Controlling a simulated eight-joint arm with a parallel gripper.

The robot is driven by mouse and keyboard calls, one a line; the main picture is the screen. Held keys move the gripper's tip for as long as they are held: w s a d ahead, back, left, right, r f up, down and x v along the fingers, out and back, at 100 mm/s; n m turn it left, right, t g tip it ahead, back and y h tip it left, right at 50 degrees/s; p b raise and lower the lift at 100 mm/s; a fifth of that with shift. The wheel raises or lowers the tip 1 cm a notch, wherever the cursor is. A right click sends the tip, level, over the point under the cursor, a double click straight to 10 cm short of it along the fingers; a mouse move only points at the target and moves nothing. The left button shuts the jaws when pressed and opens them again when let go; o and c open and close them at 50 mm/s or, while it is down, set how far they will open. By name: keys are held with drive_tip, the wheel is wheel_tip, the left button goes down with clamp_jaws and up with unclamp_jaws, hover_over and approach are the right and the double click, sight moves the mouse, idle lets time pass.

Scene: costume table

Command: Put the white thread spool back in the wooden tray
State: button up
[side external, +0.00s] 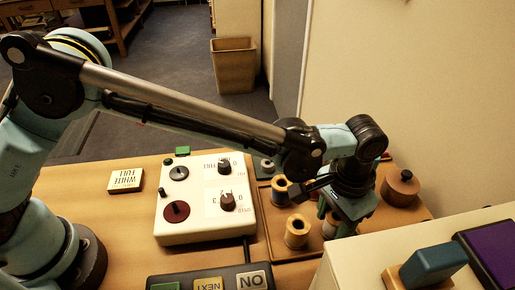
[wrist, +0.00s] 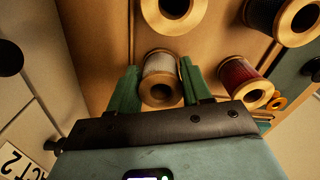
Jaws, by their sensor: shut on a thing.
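The white thread spool (wrist: 160,72) is between the green fingers of my gripper (wrist: 160,80) in the wrist view, and the fingers are shut on it. Its near wooden end faces the camera. In the side view my gripper (side external: 336,217) points down over the wooden tray (side external: 266,238), and the spool (side external: 329,228) shows only partly behind a finger. The spool is over or in the tray; I cannot tell whether its base touches the tray floor.
A tan spool (wrist: 172,14), a dark blue spool (wrist: 282,18) and a dark red spool (wrist: 243,82) stand close by. A white control box (side external: 200,200) is left of the tray. A round wooden lidded pot (side external: 400,187) stands to the right. A pale ledge (side external: 350,265) is in front.

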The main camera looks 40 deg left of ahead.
drive_tip(key=shift+f, duration=0.15)
drive_tip(key=o, duration=1.1)
drive_tip(key=shift+c, duration=0.2)
wheel_tip(320, 180, up, 12)
drive_tip(key=w+a+r+n+t, duration=0.15)
drive_tip(key=a+r, duration=0.25)
drive_tip(key=a, duration=0.5)
drive_tip(key=s+a+f+n+t, duration=0.1)
drive_tip(key=s+a+t, duration=0.1)
drive_tip(key=a, duration=0.6)
drive_tip(key=s+a+f+n+t, duration=0.1)
drive_tip(key=s+a, duration=0.3)
drive_tip(key=a, duration=0.5)
drive_tip(key=s+a+f+n+t, duration=0.2)
drive_tip(key=s+a, duration=0.1)
drive_tip(key=a, duration=0.6)
drive_tip(key=shift+a+f+t, duration=0.15)
drive_tip(key=shift+f+t, duration=0.1)
drive_tip(key=shift+t, duration=0.1)
